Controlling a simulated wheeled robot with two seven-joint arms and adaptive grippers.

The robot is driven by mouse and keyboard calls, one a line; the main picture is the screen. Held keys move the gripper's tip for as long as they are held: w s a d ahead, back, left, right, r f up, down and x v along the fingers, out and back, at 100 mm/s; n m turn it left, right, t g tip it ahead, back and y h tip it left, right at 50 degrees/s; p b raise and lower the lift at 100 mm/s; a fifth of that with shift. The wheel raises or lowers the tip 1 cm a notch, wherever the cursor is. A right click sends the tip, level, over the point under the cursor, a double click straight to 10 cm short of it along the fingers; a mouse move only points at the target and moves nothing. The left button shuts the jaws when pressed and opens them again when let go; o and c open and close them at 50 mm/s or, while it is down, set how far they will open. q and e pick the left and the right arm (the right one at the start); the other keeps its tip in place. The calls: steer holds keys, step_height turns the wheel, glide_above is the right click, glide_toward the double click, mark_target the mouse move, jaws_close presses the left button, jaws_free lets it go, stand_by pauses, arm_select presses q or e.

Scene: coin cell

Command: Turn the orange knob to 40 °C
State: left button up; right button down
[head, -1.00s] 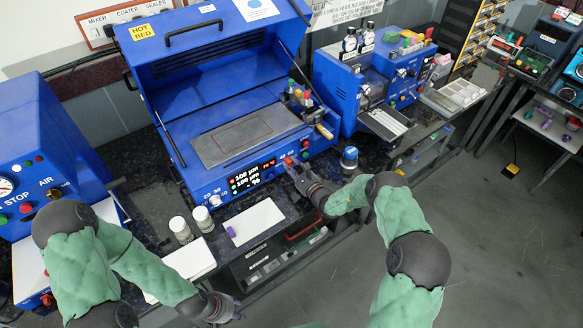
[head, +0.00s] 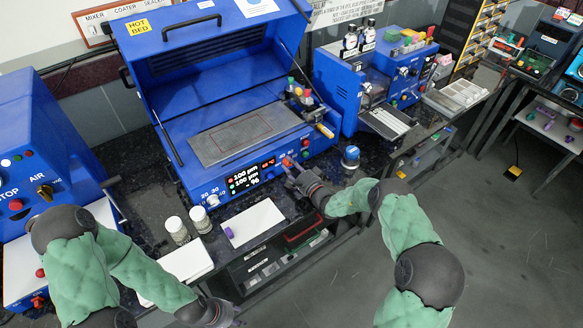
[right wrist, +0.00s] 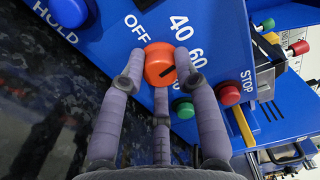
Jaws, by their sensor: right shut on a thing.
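The orange knob (right wrist: 158,68) is on the blue front panel of the hot bed machine. A short dark mark on it slants toward the right side, roughly the 60 side. The labels OFF, 40 and 60 stand around it. My right gripper (right wrist: 160,62) is shut on the knob, with fingers on both sides and one below. In the head view the right gripper (head: 290,167) reaches the panel and partly hides the orange-red knob (head: 286,161). My left gripper (head: 232,316) is low, in front of the bench, away from the machine; its fingers are too small to judge.
A green button (right wrist: 185,109) and a red STOP button (right wrist: 229,92) sit close to the fingers. A blue knob (right wrist: 69,12) is at the upper left.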

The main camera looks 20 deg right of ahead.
steer(key=shift+n+b, duration=0.55)
steer(key=shift+n, duration=1.15)
steer(key=shift+a, duration=0.1)
steer(key=c, duration=0.9)
jaws_free()
steer(key=shift+s, duration=0.1)
steer(key=shift+s+d, duration=0.25)
steer(key=shift+s, duration=0.05)
steer(key=v, duration=1.1)
steer(key=shift+s, duration=0.1)
steer(key=shift+a, duration=0.1)
